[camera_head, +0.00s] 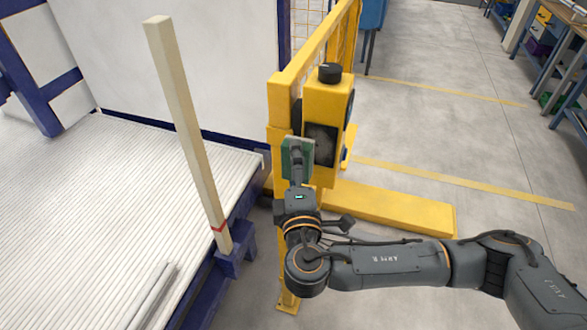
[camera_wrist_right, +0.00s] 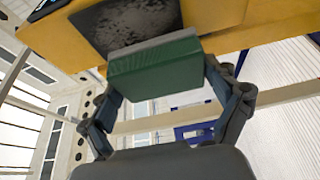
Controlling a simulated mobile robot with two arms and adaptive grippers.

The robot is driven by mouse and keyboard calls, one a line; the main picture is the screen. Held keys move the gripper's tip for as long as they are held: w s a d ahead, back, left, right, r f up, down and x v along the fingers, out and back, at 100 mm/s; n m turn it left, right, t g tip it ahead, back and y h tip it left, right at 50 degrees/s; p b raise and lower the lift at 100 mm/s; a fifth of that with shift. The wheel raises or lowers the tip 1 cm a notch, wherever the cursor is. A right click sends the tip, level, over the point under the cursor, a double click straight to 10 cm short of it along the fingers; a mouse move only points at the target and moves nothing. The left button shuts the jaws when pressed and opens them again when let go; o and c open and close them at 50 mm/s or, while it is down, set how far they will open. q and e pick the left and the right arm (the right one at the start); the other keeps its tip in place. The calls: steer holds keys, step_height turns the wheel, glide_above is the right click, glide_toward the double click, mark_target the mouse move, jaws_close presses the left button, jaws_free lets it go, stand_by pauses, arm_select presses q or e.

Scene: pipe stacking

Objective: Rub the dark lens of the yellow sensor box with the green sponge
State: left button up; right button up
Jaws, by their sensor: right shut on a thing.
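The yellow sensor box (camera_head: 329,100) is mounted on a yellow post, with a black knob on top. Its dark square lens (camera_head: 323,141) faces my right arm; in the right wrist view the lens (camera_wrist_right: 133,22) has grey speckled smudges. My right gripper (camera_head: 297,160) is shut on the green sponge (camera_head: 286,163), just left of and below the lens. In the right wrist view the sponge (camera_wrist_right: 157,70) sits between both fingers, its grey edge overlapping the lower part of the lens. I cannot tell whether it touches. My left gripper is not in view.
A yellow guard rail (camera_head: 312,45) runs behind the box, with a yellow foot (camera_head: 390,207) on the floor. A ribbed white pipe bed (camera_head: 90,210) with an upright wooden post (camera_head: 185,120) lies left.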

stand_by(0.4)
steer(key=shift+w+d, duration=0.3)
steer(key=shift+w, duration=0.6)
steer(key=shift+d, duration=0.1)
